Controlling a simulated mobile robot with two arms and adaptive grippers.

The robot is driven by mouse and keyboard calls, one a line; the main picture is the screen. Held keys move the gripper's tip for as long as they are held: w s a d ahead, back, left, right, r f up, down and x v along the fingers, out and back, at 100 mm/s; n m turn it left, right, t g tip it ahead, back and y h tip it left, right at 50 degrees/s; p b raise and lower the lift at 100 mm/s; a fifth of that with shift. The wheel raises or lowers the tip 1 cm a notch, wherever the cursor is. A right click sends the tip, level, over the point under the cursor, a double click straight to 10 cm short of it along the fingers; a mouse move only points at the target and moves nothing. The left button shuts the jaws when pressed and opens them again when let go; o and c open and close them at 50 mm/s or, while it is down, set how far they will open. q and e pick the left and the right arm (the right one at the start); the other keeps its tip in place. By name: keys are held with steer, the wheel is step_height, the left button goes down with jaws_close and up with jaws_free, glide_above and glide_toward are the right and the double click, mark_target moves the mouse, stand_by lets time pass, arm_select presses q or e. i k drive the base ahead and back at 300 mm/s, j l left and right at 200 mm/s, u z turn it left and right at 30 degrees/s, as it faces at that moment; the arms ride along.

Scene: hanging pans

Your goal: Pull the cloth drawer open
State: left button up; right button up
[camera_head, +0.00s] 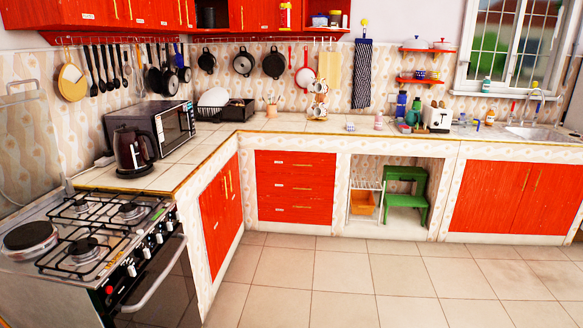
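A stack of three red drawers stands under the far counter, left of the open shelf bay. The top drawer (310,162), middle drawer (310,187) and bottom drawer (310,210) all look shut, their fronts flush in the white patterned frame. Neither of my grippers is in view.
The tiled floor (340,275) before the drawers is clear. A stove (95,250) and red side cupboard (219,205) stand at left. A green stool (404,190) sits in the open bay. Hanging pans (243,62) and a striped towel (362,75) are above the counter.

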mark_target(276, 184)
steer(key=i, duration=1.65)
steer(key=i+j, duration=0.1)
steer(key=i, duration=1.5)
steer(key=l+z, duration=0.05)
steer(key=l, duration=0.05)
